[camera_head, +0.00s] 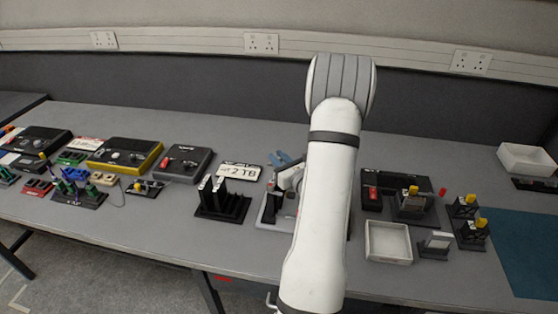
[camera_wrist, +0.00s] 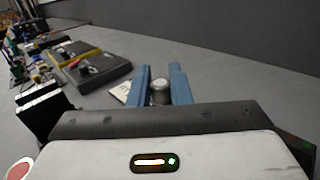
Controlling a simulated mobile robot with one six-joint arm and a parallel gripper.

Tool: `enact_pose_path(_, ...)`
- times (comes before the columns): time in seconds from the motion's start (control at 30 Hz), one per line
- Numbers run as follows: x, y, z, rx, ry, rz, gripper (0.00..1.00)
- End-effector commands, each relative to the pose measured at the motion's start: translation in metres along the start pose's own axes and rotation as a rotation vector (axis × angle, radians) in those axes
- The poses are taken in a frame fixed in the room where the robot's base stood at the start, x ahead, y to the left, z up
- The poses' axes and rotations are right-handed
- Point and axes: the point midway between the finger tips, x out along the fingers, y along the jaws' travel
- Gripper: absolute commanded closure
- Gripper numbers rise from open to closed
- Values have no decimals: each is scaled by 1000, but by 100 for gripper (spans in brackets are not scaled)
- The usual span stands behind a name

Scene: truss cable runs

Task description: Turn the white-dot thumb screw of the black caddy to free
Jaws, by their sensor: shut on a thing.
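My gripper (camera_wrist: 161,88) shows in the wrist view as two blue fingers on either side of a round grey knob (camera_wrist: 160,94), shut on it. No white dot can be made out on the knob, and its turn position cannot be read. In the head view my blue fingers (camera_head: 284,160) show only in part, left of my white arm, which hides the knob and what lies behind it. I cannot tell which black piece is the caddy. A black upright rack with pale tops (camera_head: 222,200) stands left of my arm; it also shows in the wrist view (camera_wrist: 40,112).
A white "2 TB" label plate (camera_head: 239,171) lies behind the rack. Dark boxes (camera_head: 183,162) and a yellow-edged box (camera_head: 125,154) stand further left. Right of my arm are a white tray (camera_head: 388,242) and black fixtures with yellow knobs (camera_head: 415,203).

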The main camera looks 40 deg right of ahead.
Motion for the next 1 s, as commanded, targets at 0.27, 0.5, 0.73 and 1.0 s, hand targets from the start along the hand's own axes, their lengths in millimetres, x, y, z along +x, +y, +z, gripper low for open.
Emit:
enact_pose_path(0.27,0,0,0,0,0,-4,100)
enact_pose_path(0.5,0,0,0,0,0,-3,72)
enact_pose_path(0.73,0,0,0,0,-1,-3,62)
enact_pose_path(1.0,-14,-2,-1,0,-1,-6,62)
